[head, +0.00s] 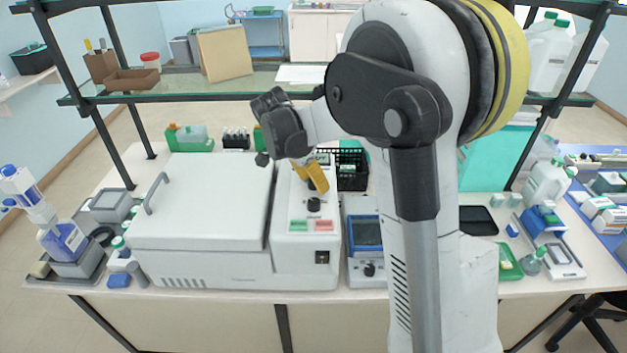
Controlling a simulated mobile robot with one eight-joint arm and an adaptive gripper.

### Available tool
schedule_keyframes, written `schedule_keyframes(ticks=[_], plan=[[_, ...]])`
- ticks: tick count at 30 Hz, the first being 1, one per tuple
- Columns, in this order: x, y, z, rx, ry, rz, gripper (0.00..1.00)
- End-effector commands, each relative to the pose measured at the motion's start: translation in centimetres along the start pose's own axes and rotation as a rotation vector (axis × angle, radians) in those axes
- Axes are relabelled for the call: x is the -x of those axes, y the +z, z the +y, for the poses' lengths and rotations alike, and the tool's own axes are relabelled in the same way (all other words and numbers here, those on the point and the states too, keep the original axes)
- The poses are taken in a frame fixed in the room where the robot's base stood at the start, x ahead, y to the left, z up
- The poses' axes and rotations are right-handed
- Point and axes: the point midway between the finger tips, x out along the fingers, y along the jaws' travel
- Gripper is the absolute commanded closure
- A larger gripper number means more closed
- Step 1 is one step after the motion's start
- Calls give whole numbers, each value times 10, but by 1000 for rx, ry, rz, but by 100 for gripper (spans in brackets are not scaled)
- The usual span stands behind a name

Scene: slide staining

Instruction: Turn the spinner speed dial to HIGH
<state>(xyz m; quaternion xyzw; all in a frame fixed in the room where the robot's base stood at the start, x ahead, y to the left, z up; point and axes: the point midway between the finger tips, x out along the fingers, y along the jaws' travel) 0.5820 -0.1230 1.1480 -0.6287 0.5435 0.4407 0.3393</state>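The spinner is a white box (205,255) with a closed, handled lid at the left middle of the bench. Its control panel (297,250) is on its right side. A black dial (314,204) sits on the panel above a green button (298,225) and a red button (323,225). The dial's markings are too small to read. My gripper (310,178), with yellow fingers, hangs over the upper part of the panel, just above and behind this dial in the picture. It appears apart from the dial. The finger gap is unclear, and my gripper hides part of the panel's upper end.
A small blue-screened device (367,237) with a knob stands right of the spinner. A black basket (351,167) is behind. A glass shelf (230,80) crosses above the bench. Bottles and a blue-labelled container (65,240) stand left. My arm hides the bench right of centre.

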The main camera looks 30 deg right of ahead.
Motion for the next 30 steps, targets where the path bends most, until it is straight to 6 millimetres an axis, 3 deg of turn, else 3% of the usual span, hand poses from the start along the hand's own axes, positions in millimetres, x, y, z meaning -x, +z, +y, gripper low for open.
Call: schedule_keyframes(ticks=[9, 13, 24, 30], plan=[[1, 0, 0, 1, -1, 1, 50], [12, 0, -1, 1, -2, 1, 50], [91, 0, 0, 2, -1, 1, 50], [116, 0, 0, 0, -1, 1, 50]])
